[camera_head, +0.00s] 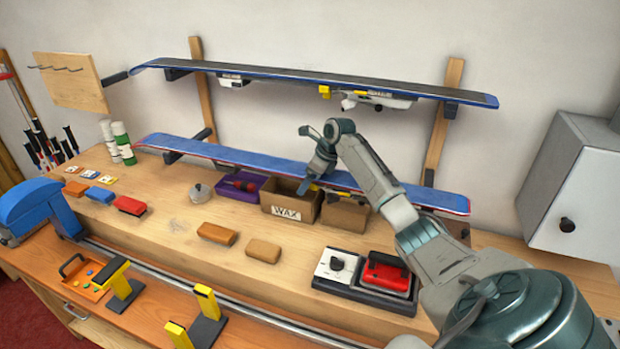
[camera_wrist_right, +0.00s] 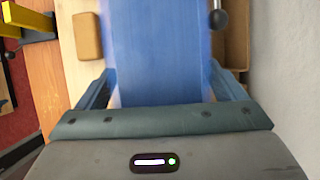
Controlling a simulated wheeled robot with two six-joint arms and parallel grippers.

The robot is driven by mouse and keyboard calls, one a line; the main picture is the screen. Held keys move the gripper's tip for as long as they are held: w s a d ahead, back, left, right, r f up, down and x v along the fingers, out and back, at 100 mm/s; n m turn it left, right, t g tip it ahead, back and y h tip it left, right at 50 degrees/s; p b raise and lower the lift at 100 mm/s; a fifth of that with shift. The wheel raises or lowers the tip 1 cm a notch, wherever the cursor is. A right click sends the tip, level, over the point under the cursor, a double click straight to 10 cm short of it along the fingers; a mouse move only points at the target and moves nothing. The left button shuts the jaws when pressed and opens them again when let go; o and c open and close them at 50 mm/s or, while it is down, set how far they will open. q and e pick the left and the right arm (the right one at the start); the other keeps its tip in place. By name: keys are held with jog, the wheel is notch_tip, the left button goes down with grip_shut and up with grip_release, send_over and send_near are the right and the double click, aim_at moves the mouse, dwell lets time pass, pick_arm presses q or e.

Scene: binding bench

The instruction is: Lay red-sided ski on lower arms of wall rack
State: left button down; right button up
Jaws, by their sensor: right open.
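The red-sided ski (camera_head: 237,157) has a blue face and a thin red edge. It lies along the lower arms of the wall rack, appearing to rest on the left lower arm (camera_head: 188,147) and the right lower arm (camera_head: 429,178). My right gripper (camera_head: 314,166) is at the middle of this ski and hides part of it. In the right wrist view the blue ski (camera_wrist_right: 160,50) runs between the two fingers, which stand open on either side. Whether they touch it I cannot tell. My left gripper is not in view.
Another ski (camera_head: 300,77) with blue edges lies on the upper arms. Below the lower ski stand a WAX box (camera_head: 290,204) and a purple tray (camera_head: 238,187). A grey cabinet (camera_head: 575,185) hangs at right. Blocks and a red iron (camera_head: 386,273) lie on the bench.

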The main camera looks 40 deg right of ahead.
jog(key=shift+f, duration=0.15)
jog(key=b+v, duration=0.4)
jog(key=v, duration=0.6)
jog(key=shift+s+d+r, duration=0.1)
jog(key=shift+s+r, duration=0.05)
jog(key=shift+r, duration=0.4)
